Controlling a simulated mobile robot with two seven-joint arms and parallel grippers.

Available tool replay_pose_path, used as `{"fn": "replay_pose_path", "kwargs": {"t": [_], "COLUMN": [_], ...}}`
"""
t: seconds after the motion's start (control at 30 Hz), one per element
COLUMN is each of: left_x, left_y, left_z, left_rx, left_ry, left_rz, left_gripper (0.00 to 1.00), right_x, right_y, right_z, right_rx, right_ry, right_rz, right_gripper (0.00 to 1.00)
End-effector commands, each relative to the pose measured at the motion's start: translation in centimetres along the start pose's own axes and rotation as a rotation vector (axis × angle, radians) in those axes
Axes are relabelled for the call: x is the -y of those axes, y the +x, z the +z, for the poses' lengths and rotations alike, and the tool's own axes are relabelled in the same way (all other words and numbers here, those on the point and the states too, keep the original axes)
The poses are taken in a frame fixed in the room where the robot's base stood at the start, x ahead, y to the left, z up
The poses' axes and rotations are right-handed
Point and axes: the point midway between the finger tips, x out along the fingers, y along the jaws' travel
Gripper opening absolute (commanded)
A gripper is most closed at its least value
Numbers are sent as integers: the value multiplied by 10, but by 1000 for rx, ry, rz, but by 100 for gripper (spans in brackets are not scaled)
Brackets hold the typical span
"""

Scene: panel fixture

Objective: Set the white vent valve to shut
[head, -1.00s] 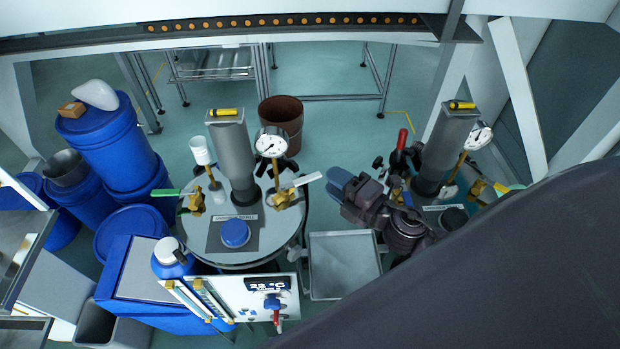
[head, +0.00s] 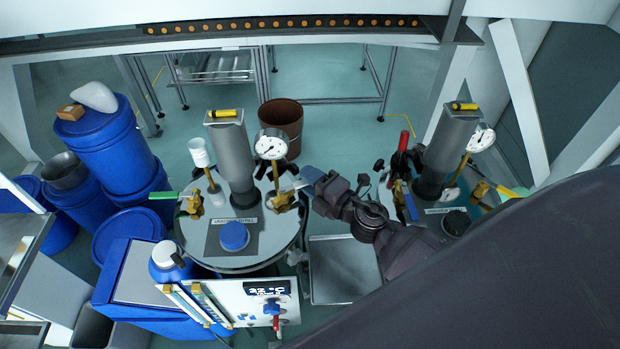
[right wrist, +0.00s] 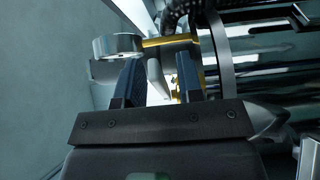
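The white vent valve is a brass body (head: 281,198) with a white lever, on the right side of the round grey lid, beside the pressure gauge (head: 271,145). In the head view my right gripper (head: 307,179) is at the lever's outer end and hides most of it. In the right wrist view the two blue-grey fingers (right wrist: 158,82) are apart. The white lever (right wrist: 155,72) shows between them, with gaps at its sides; contact is not visible. The left gripper is not in view.
A grey column (head: 231,160) stands on the lid (head: 265,237). A green-handled valve (head: 190,204) is at the lid's left. A second column (head: 447,148) stands to the right, beside a red handle (head: 404,141). A grey tray (head: 340,275) lies below my arm.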

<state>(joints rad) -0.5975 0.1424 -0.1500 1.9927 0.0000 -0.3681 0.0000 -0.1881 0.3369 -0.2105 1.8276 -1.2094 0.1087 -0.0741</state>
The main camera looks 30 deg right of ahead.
Motion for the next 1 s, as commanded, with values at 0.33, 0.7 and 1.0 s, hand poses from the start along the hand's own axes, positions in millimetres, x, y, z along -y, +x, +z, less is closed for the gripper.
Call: {"fn": "replay_pose_path", "kwargs": {"t": [0.33,0.7,1.0], "left_x": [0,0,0], "left_y": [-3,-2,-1], "left_z": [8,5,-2], "left_rx": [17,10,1], "left_ry": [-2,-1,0], "left_rz": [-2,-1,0], "left_gripper": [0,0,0], "right_x": [0,0,0], "right_y": [0,0,-2], "right_z": [0,0,-4], "right_rx": [0,1,62], "right_ry": [0,0,2], "right_rz": [0,0,0], "right_gripper": [16,0,0]}}
